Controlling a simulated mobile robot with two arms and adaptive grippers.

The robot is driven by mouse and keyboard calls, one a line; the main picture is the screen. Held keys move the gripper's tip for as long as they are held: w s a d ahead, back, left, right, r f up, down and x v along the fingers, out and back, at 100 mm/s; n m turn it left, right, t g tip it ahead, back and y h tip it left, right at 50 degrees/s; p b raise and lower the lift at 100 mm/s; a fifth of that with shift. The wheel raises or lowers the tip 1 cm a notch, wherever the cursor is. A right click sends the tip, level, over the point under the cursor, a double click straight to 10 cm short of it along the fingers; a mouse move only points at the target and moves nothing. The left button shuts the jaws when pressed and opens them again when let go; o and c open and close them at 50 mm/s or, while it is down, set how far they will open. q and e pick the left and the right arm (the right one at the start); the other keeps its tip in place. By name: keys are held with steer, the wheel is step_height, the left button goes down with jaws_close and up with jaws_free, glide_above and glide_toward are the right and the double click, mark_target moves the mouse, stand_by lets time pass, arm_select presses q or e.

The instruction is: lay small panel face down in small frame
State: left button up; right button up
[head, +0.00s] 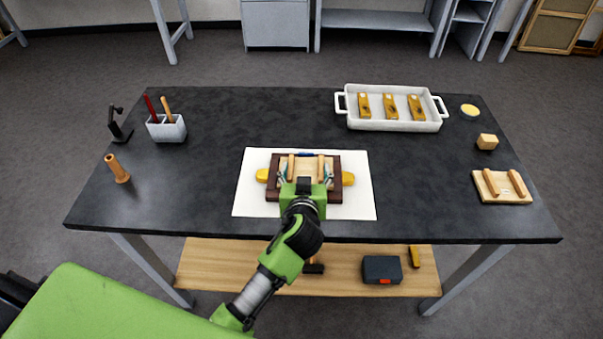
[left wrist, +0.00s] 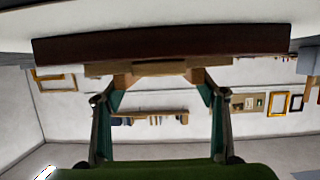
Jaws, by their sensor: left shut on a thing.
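The small frame (head: 336,162) is dark brown and lies on a white sheet near the middle of the table; its side fills the top of the left wrist view (left wrist: 160,44). The small panel (head: 305,172) is pale wood with two battens on its upward side. Its edge shows against the frame in the left wrist view (left wrist: 150,68). My left gripper (head: 306,176) is over the frame, its fingers (left wrist: 160,88) shut on the panel's battens. I cannot tell whether the panel rests fully inside the frame. My right gripper is out of view.
Yellow pieces (head: 348,178) stick out beside the frame on the white sheet (head: 245,200). A white tray (head: 395,124) with several yellow blocks is at the back right. Another pale board with two bars (head: 503,197) lies at right. A tool holder (head: 167,131) stands at left.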

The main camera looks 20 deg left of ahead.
arm_select(q)
steer(key=shift+s+a+f+g, duration=0.15)
steer(key=shift+s+f+g, duration=0.2)
steer(key=shift+f, duration=0.4)
steer(key=o, duration=1.1)
steer(key=shift+o, duration=0.7)
steer(key=shift+r, duration=0.1)
steer(key=b+v, duration=0.1)
steer(key=v, duration=1)
steer(key=shift+w+b, duration=0.1)
steer(key=shift+b, duration=0.25)
steer(key=shift+s+d+r, duration=0.25)
steer(key=shift+s+d, duration=0.05)
steer(key=shift+s, duration=0.2)
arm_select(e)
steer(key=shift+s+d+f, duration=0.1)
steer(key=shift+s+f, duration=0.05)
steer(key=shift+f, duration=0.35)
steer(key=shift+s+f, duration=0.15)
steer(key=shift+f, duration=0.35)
